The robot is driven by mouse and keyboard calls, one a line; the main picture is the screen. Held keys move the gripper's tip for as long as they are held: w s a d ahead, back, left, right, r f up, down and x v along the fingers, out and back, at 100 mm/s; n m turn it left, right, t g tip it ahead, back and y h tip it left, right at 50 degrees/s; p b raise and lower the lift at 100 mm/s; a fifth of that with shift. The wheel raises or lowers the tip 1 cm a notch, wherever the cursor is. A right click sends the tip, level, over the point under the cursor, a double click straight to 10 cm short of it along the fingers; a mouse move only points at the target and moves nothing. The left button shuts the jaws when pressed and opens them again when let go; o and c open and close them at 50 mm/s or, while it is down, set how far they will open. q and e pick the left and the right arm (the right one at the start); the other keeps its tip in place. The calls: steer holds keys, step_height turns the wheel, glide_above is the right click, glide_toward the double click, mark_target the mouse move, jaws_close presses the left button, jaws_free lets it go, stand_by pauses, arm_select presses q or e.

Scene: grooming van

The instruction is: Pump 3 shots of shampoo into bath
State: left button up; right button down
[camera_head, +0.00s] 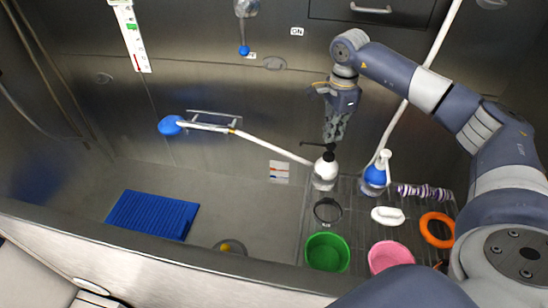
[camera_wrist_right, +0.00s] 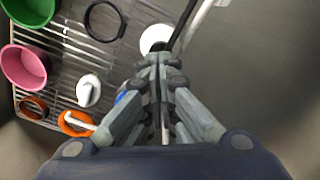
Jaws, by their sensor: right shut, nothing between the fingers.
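The shampoo bottle (camera_head: 324,172) is white with a black pump head and stands upright on the slatted rack at the right end of the bath (camera_head: 255,205). Its black spout points left, towards the bath. My right gripper (camera_head: 331,143) is shut and empty, pointing down just above the pump head. I cannot tell if it touches the pump. In the right wrist view the shut fingertips (camera_wrist_right: 161,62) partly hide the white bottle (camera_wrist_right: 153,38), and the black spout runs up beside them. My left gripper is not in view.
The rack (camera_head: 350,235) also holds a blue spray bottle (camera_head: 376,174), a green bowl (camera_head: 327,252), a pink bowl (camera_head: 388,256), a white brush (camera_head: 388,215) and an orange ring (camera_head: 437,229). A blue mat (camera_head: 152,214) lies in the bath.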

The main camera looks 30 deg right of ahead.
mark_target(331, 144)
steer(key=shift+f, duration=0.2)
stand_by(0.4)
steer(key=shift+f+b, duration=1.05)
steer(key=shift+f, duration=0.45)
steer(key=shift+r+p, duration=1.3)
steer(key=shift+r, duration=0.4)
steer(key=shift+r, duration=0.1)
steer(key=shift+r+p, duration=2.3)
steer(key=shift+r, duration=0.6)
